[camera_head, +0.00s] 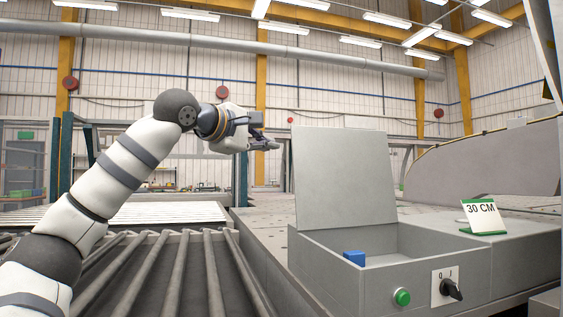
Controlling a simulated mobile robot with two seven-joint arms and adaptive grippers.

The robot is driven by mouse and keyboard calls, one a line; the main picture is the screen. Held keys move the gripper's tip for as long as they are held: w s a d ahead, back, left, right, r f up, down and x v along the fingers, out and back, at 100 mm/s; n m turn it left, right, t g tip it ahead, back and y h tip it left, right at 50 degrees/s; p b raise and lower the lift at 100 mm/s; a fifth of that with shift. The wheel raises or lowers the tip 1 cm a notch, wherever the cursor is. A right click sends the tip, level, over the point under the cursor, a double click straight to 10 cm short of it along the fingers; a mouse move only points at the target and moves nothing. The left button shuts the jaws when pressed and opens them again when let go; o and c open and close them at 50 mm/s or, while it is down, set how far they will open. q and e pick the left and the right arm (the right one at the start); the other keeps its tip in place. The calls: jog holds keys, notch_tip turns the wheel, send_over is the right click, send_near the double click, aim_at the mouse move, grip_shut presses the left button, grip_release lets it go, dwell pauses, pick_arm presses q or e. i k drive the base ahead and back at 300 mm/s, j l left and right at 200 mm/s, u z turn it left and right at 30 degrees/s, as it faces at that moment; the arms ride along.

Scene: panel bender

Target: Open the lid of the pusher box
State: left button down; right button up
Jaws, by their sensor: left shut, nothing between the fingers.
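The pusher box (330,281) is a grey box at the right of the middle. Its flat grey lid (345,178) stands up nearly vertical at the box's back left, so the inside shows. A small blue block (354,258) shows inside by the front wall. My left gripper (277,145) is shut and empty. It is up in the air to the left of the lid's upper part, and its fingers point right toward the lid. A small gap seems to lie between them. My right gripper is out of view.
A green button (402,297) and a black rotary switch (451,289) are on the box's front. A "30 CM" sign (480,214) on a green base stands on the surface to the right. A roller conveyor (160,270) lies at the lower left.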

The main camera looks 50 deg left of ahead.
aim_at(343, 178)
jog(key=i+j, duration=0.2)
jog(key=j, duration=0.2)
jog(key=i+j, duration=0.45)
jog(key=j, duration=0.3)
